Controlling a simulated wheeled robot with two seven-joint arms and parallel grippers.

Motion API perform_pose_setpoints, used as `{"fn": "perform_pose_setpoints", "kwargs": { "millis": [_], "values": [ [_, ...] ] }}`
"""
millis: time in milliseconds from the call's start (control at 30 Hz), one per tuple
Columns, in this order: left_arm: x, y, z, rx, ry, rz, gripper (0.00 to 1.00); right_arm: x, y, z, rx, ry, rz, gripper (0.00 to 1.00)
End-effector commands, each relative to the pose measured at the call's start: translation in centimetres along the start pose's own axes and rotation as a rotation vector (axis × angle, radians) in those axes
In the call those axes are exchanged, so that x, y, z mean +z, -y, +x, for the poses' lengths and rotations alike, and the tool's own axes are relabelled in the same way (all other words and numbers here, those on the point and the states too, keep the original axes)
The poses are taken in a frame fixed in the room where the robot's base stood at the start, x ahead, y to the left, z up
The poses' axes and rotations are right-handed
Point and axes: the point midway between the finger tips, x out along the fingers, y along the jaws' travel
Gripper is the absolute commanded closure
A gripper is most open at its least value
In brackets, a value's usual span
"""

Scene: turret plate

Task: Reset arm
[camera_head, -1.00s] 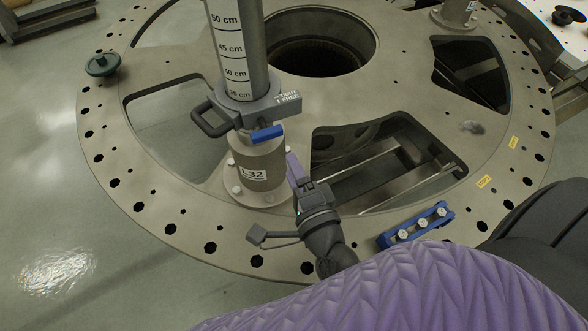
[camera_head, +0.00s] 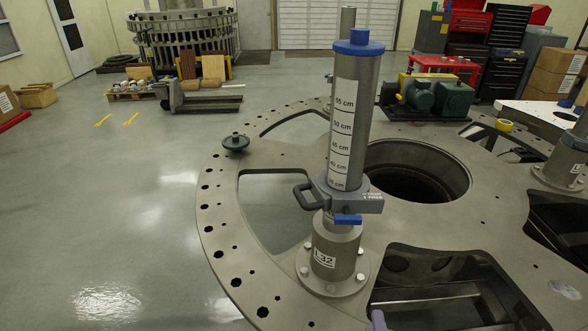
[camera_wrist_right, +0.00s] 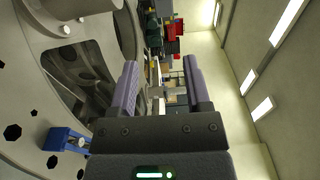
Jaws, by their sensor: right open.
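My right gripper shows in the right wrist view (camera_wrist_right: 161,78) with its two purple fingers apart and nothing between them. In the head view only a purple fingertip of it (camera_head: 378,321) shows at the bottom edge, in front of the post's base; the rest is out of frame. The grey post (camera_head: 350,125), with a centimetre scale and a blue cap, stands upright on the turret plate (camera_head: 217,225). A grey clamp with a handle and blue lever (camera_head: 347,198) is around its lower part, above the L32 base (camera_head: 336,258). My left gripper is not seen.
The plate has a round central opening and large cutouts. A blue block (camera_wrist_right: 65,139) shows in the right wrist view. Motors (camera_head: 440,97) and tool cabinets stand behind.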

Motion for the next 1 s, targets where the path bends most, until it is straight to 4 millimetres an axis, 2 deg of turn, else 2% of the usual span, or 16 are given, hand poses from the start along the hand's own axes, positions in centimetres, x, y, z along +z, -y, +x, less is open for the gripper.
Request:
{"fn": "perform_pose_setpoints", "kwargs": {
  "millis": [200,367,633,833,1000],
  "values": [
    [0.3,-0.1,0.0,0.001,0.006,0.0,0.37,1.9,0.1,0.1,0.047,0.14,-0.143,0.38],
    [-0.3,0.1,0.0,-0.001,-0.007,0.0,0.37,3.5,0.0,-0.2,0.094,0.265,-0.287,0.38],
    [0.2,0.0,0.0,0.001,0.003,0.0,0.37,5.5,-1.5,-2.2,0.241,0.558,-0.686,0.38],
    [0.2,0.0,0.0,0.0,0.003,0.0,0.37,4.4,-3.2,-5.0,0.42,0.784,-1.041,0.38],
    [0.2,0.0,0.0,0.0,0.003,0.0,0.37,1.3,-4.1,-8.2,0.635,0.959,-1.318,0.38]
  ]
}}
